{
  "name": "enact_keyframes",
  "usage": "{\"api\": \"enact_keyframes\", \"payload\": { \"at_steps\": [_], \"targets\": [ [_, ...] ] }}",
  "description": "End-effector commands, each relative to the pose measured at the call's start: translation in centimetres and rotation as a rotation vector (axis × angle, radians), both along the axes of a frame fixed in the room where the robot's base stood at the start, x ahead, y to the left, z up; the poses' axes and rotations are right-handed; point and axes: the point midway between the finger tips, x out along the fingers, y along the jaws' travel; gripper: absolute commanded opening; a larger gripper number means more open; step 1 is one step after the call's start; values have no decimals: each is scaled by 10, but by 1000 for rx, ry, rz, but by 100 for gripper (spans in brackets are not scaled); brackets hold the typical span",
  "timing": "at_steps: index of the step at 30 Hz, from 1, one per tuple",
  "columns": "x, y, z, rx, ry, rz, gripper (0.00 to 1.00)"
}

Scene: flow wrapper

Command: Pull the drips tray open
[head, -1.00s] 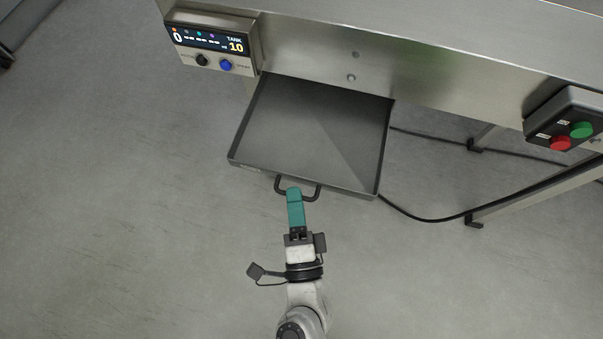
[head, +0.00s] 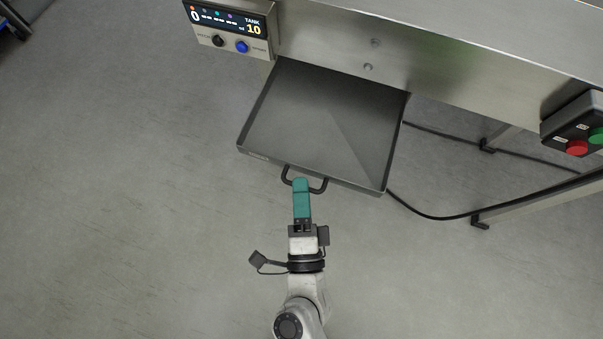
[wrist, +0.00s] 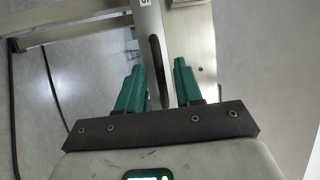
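The drips tray (head: 318,125) is a grey, shallow, empty tray sticking out from under the steel machine. Its dark bar handle (head: 289,180) is on the front wall, facing my arm. My gripper (head: 301,182) has teal fingers and reaches the middle of the handle. In the wrist view the handle (wrist: 158,68) stands between the two spread fingers of my gripper (wrist: 159,78), closer to the left one. A gap shows between the handle and the right finger. The head view shows the fingers from above and hides part of the handle.
A control panel (head: 230,30) with a display and knobs hangs left of the tray. A box with red and green buttons (head: 578,125) is at the right. A black cable (head: 430,214) runs on the floor near a machine leg (head: 535,198). The floor (head: 130,200) at left is clear.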

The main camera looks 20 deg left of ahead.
Motion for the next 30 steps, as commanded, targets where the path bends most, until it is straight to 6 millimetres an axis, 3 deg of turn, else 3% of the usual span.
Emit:
{"api": "enact_keyframes", "payload": {
  "at_steps": [5,18,30],
  "targets": [
    [-14,-5,-4,0,3,2,35],
    [-86,-32,-17,-1,3,2,35],
    [-100,-38,-18,1,0,0,35]
  ]
}}
